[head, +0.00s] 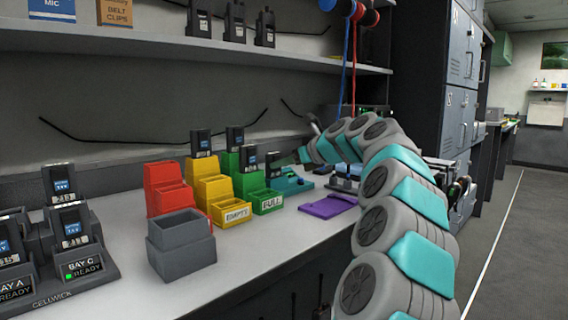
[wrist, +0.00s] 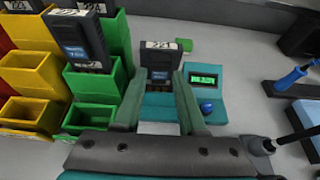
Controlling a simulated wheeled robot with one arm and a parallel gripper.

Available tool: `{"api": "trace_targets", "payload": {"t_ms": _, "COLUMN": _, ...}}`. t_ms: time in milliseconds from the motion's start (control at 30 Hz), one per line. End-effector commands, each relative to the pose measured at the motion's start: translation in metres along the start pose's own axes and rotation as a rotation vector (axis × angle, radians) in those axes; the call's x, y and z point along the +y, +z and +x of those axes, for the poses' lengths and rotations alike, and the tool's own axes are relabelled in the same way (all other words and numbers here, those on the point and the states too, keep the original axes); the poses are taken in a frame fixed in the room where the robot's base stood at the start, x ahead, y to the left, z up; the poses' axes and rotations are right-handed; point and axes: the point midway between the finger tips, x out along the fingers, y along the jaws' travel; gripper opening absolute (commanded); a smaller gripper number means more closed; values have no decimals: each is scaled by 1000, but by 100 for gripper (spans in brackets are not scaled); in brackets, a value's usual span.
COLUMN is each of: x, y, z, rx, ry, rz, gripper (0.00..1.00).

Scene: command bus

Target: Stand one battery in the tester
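A dark battery (wrist: 158,60) labelled 221 stands upright between the fingertips of my gripper (wrist: 160,82). The fingers lie close along both its sides and look shut on it. The teal tester (wrist: 206,78) has a lit green display and a blue button. The battery stands at the tester's left part; its lower end is hidden, so its exact seating is unclear. In the head view, the battery (head: 273,163) is above the left end of the tester (head: 293,185), and my gripper reaches it from the right.
Red, yellow and green bins stand left of the tester; some hold batteries. The front yellow bin (head: 230,212) reads EMPTY, the front green bin (head: 267,201) FULL. A grey bin (head: 181,243) and charger (head: 80,262) are further left. A purple mat (head: 328,206) lies right of the tester.

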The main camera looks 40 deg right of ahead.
Motion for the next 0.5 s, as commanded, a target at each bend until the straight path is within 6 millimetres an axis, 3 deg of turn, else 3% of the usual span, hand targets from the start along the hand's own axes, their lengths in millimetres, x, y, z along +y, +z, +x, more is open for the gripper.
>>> {"api": "trace_targets", "payload": {"t_ms": 33, "x": 0, "y": 0, "z": 0, "rx": 0, "ry": 0, "rz": 0, "gripper": 47}}
{"api": "trace_targets", "payload": {"t_ms": 200, "x": 0, "y": 0, "z": 0, "rx": -1, "ry": 0, "rz": 0, "gripper": 66}}
{"api": "trace_targets", "payload": {"t_ms": 500, "x": 0, "y": 0, "z": -1, "rx": -1, "ry": 0, "rz": 0, "gripper": 66}}
